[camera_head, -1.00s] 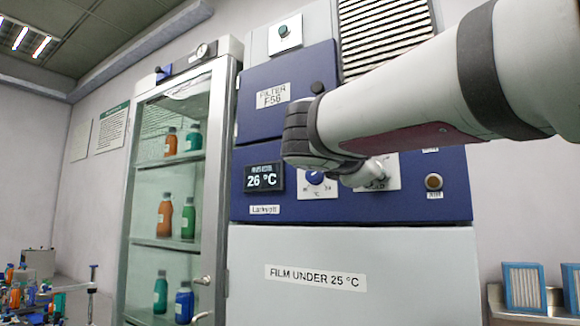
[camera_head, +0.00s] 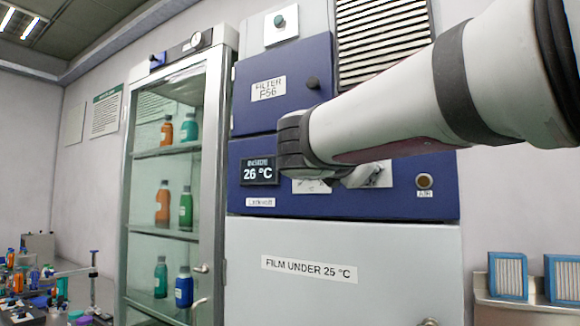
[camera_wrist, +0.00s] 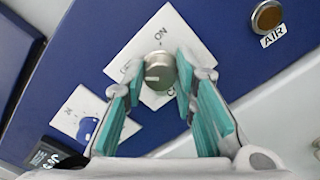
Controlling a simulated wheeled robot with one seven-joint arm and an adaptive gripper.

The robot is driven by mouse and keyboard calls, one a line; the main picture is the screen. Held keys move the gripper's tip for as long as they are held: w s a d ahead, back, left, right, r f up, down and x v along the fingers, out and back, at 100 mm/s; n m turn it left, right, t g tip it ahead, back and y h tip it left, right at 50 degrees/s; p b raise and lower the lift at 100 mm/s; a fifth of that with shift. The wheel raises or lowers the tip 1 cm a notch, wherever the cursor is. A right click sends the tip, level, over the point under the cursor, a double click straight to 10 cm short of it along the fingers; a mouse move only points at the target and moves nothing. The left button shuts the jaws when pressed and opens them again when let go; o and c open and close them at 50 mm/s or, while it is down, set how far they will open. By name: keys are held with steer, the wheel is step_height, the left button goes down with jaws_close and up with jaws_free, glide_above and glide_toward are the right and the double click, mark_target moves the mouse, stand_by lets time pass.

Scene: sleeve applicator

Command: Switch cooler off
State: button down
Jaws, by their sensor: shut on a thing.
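The cooler's blue control panel (camera_head: 440,200) shows a display (camera_head: 260,172) reading 26 °C. In the wrist view a round metal knob (camera_wrist: 160,71) sits on a white plate (camera_wrist: 165,22) marked ON at its top corner; other lettering at the plate's left and lower edges is partly covered. A pale mark on the knob's face points roughly left. My gripper (camera_wrist: 161,77) has its teal fingers on both sides of the knob and is shut on it. In the head view my gripper (camera_head: 362,177) is at the panel, and the arm hides the knob.
A brown AIR button (camera_head: 424,181) is right of the knob; it also shows in the wrist view (camera_wrist: 267,17). A second plate with a blue knob (camera_wrist: 87,128) is close by on the other side. A glass-door cabinet (camera_head: 212,150) with bottles stands left.

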steer(key=shift+f, duration=0.1)
steer(key=c, duration=1.3)
jaws_free()
steer(key=v, duration=1.2)
